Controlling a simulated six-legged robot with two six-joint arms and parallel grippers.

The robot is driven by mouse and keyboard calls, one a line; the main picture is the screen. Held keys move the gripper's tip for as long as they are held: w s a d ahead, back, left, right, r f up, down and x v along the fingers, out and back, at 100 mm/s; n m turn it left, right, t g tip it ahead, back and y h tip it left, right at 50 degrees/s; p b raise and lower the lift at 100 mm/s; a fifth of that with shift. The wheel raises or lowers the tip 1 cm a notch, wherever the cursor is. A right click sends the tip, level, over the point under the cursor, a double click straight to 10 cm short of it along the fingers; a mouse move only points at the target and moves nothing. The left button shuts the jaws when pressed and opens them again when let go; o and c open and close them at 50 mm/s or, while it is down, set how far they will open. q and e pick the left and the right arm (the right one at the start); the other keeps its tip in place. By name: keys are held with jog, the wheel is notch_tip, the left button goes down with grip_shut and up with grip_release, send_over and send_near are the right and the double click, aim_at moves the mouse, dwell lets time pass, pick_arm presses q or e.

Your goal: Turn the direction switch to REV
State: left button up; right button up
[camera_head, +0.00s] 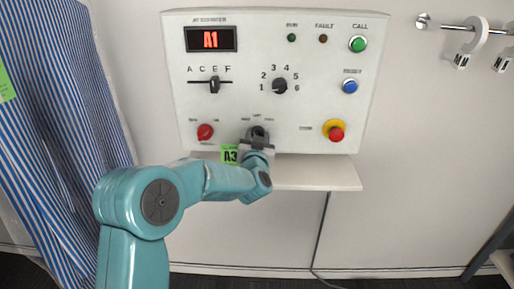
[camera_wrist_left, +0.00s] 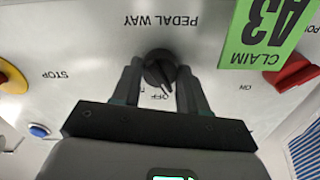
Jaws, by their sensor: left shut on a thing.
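The direction switch is a black rotary knob (camera_wrist_left: 158,66) on the control panel, with PEDAL WAY printed beside it, upside down in the left wrist view. OFF is printed by the knob, and its pointer looks to lie near that word. In the head view the knob (camera_head: 257,131) is at the panel's lower middle, partly hidden by my left gripper (camera_head: 257,141). The left gripper (camera_wrist_left: 159,70) has one finger on each side of the knob and is shut on it. The side position labels are too small or hidden to read. My right gripper is not in view.
A green A3 claim tag (camera_head: 229,154) hangs close beside the left gripper. A red power switch (camera_head: 205,132) is left of the knob; a red stop button (camera_head: 336,134) is to its right. A white shelf (camera_head: 315,174) juts out below the panel (camera_head: 230,100). Striped cloth (camera_head: 60,90) hangs at left.

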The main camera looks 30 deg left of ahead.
pick_arm(q)
jog(key=shift+n+b, duration=0.8)
jog(key=shift+n, duration=0.2)
jog(key=o, duration=1)
jog(key=shift+o, duration=0.2)
jog(key=shift+s, duration=0.1)
jog(key=b+v, duration=0.2)
jog(key=v, duration=1.4)
jog(key=shift+s, duration=0.1)
